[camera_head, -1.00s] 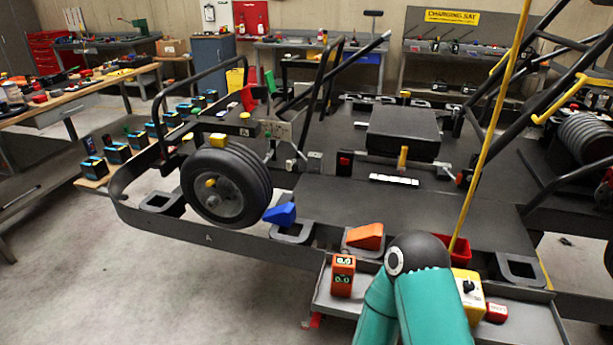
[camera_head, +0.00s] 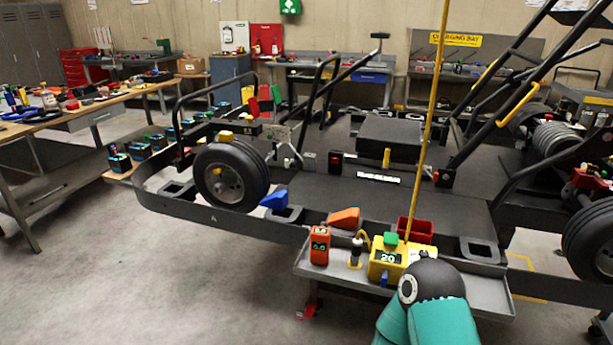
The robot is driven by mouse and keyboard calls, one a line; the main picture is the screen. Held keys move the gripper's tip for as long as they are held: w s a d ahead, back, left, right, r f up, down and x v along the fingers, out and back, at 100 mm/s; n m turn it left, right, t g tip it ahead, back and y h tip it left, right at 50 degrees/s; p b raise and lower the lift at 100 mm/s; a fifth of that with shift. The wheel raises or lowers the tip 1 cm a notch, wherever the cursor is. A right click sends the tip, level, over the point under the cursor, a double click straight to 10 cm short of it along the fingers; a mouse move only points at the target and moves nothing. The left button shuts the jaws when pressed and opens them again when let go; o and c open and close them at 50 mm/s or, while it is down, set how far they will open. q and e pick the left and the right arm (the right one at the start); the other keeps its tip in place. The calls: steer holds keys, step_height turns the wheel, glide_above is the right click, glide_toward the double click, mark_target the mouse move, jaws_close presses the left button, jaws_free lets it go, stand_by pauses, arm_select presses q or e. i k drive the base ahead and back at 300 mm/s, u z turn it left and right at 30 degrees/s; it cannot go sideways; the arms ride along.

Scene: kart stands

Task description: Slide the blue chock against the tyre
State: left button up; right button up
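The blue chock (camera_head: 275,200) is a small wedge near the front rail of the kart stand. It sits just right of the black tyre (camera_head: 231,176), at the edge of a dark square pocket (camera_head: 287,214). It looks close to the tyre; I cannot tell whether they touch. An orange chock (camera_head: 344,217) lies farther right on the same rail. One of my teal arms (camera_head: 435,308) shows at the bottom right, with a dark rounded joint. No gripper fingers are visible in this view.
A grey tray (camera_head: 480,279) on the stand's front holds an orange meter (camera_head: 320,245) and a yellow box (camera_head: 388,261). A yellow pole (camera_head: 434,120) rises behind it. A wooden workbench (camera_head: 98,103) stands at the left. The floor in front of the stand is clear.

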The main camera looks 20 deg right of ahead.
mark_target(278, 201)
steer(key=k, duration=0.65)
steer(key=u, duration=0.4)
steer(key=i, duration=1.9)
steer(key=z, duration=0.55)
